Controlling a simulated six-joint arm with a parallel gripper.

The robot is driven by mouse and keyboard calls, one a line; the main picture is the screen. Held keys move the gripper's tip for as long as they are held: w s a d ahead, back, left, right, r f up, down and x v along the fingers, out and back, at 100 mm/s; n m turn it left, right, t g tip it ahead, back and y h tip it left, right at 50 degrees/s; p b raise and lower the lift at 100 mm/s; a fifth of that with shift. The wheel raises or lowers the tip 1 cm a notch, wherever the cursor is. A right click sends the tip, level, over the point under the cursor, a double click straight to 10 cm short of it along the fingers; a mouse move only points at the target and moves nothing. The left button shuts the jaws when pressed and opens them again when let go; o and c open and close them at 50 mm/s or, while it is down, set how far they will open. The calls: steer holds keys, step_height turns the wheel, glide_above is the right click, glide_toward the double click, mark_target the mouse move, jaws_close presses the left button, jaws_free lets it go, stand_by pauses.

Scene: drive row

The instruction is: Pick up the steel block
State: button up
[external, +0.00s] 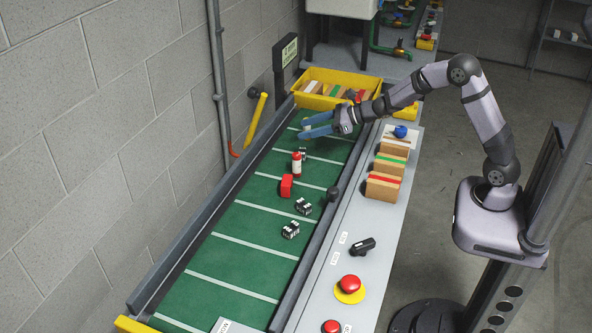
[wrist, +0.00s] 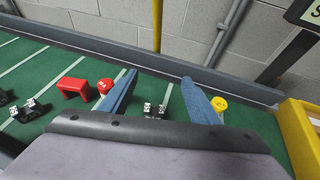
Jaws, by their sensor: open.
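My gripper (external: 304,129) is open over the far part of the green belt, with its blue fingers spread. In the wrist view my gripper (wrist: 158,80) has a small black piece with pale, silvery blocks on top (wrist: 155,110) between its fingers, apparently on the belt below. Similar pieces lie nearer the camera, at the belt's middle (external: 303,206) and just before it (external: 290,229). No plain steel block stands out; I cannot tell which piece is meant. A yellow-topped thing (wrist: 219,104) shows beside the right finger, partly hidden by it.
A red arch-shaped block (external: 286,185) and a red-and-white bottle-like thing (external: 297,163) stand on the belt. A yellow bin (external: 375,83) is at the far end. Cartons (external: 383,187) and a red button (external: 349,284) are on the right ledge. The near belt is clear.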

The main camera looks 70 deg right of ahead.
mark_target(301, 151)
steer(key=shift+f, duration=2.85)
step_height(301, 151, down, 3)
steer(key=shift+f, duration=0.15)
steer(key=shift+p+x, duration=0.4)
steer(key=shift+x, duration=0.6)
steer(key=shift+w+a, duration=0.15)
steer(key=shift+w, duration=0.3)
steer(key=shift+c, duration=0.7)
steer(key=c, duration=1.2)
